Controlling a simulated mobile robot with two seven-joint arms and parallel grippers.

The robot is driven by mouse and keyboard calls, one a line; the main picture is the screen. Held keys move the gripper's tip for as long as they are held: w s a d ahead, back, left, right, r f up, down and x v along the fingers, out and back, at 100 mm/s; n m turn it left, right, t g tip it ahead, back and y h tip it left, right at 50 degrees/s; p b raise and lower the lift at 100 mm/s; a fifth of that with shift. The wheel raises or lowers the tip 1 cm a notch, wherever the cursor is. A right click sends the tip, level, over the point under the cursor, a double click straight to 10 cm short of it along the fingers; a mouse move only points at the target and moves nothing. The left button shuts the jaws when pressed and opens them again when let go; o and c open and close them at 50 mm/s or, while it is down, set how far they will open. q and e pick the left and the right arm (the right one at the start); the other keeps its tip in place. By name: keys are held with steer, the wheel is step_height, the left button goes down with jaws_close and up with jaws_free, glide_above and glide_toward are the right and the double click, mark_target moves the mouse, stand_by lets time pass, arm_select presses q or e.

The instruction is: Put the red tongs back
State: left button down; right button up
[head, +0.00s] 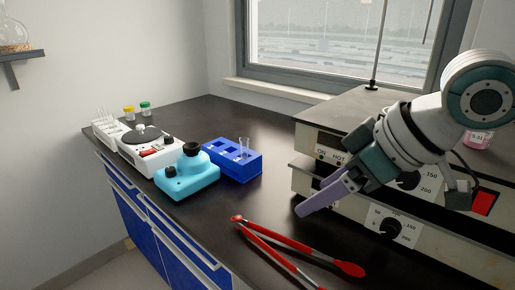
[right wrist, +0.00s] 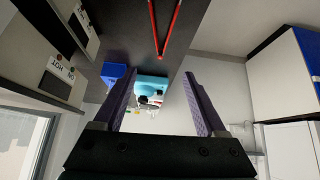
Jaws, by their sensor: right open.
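The red tongs (head: 290,242) lie on the dark bench top at the front middle, spread in a V. Their joined end points to the back left, and one leg runs out of the bottom edge. They also show at the top of the right wrist view (right wrist: 154,30). My right gripper (head: 308,208) is open and empty, with purple fingers. It is above the bench, behind the tongs and apart from them, in front of the heater unit. In the right wrist view its fingers (right wrist: 160,75) stand wide apart with nothing held between them. My left gripper is not in view.
A blue rack (head: 245,168) with glass tubes, a turquoise device (head: 188,180) and a white device (head: 150,155) stand at the left. The large heater unit (head: 345,112) with dials fills the right. The bench between the turquoise device and the tongs is clear.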

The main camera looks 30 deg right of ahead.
steer(key=p+v, duration=0.1)
steer(key=v, duration=0.6)
steer(key=s+a+f+m+g+h, duration=0.1)
steer(key=s+a+f, duration=0.2)
steer(key=s, duration=0.5)
steer(key=s+a+f+m+g+h, duration=0.1)
steer(key=s+a+f+g, duration=0.1)
steer(key=s+a+f, duration=0.2)
steer(key=s+f, duration=0.2)
steer(key=s, duration=0.2)
steer(key=shift+a+m+h, duration=0.25)
steer(key=shift+m+h, duration=0.05)
steer(key=shift+m, duration=0.1)
steer(key=shift+w+p, duration=0.1)
steer(key=shift+p, duration=0.2)
step_height(320, 180, up, 47)
steer(key=p, duration=4.7)
